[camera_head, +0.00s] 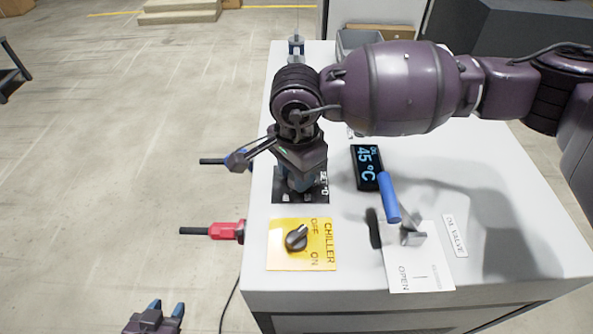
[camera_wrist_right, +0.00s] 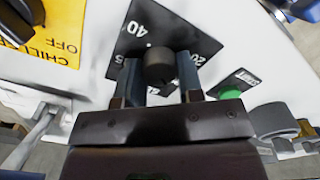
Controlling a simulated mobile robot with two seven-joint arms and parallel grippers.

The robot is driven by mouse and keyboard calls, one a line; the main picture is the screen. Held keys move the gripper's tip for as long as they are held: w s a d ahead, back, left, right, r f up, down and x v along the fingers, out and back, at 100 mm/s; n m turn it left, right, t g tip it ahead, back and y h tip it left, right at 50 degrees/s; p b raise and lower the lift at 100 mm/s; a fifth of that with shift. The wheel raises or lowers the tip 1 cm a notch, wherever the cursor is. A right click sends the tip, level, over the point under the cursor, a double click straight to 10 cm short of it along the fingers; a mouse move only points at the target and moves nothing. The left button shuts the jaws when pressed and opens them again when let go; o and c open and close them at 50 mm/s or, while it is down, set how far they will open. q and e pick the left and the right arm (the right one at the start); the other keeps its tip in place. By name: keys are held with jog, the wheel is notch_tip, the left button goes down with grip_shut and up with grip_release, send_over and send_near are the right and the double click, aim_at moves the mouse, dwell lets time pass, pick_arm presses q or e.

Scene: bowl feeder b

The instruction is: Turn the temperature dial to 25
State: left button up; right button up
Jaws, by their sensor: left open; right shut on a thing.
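The temperature dial is a round dark knob (camera_wrist_right: 159,65) on a black plate (camera_wrist_right: 128,48) with white numbers; 40 and 20 are readable in the right wrist view. In the head view the plate (camera_head: 318,196) is partly covered by my right gripper (camera_head: 300,184). My right gripper (camera_wrist_right: 159,78) has one blue finger on each side of the knob and is shut on it. The knob's pointer setting cannot be made out. The display (camera_head: 366,167) reads 45 °C. My left gripper (camera_head: 157,318) is open and empty, off the table at the bottom left.
A yellow chiller switch panel (camera_head: 325,260) lies nearer the front edge. A blue-handled oil valve lever (camera_head: 389,198) stands to its right. A green button (camera_wrist_right: 232,91) is beside the dial plate. Red-handled (camera_head: 224,231) and other side levers stick out left of the table.

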pick_arm(q)
jog(key=shift+s+f, duration=0.15)
jog(key=shift+f, duration=0.1)
pick_arm(e)
jog(key=shift+r+n, duration=0.1)
jog(key=shift+n, duration=0.4)
jog(key=o, duration=0.9)
pick_arm(q)
jog(key=shift+s+a+r+p, duration=0.1)
jog(key=shift+s+r+p, duration=0.2)
jog(key=shift+p, duration=0.1)
pick_arm(e)
jog(key=shift+r, duration=5.4)
pick_arm(q)
jog(key=shift+w, duration=0.15)
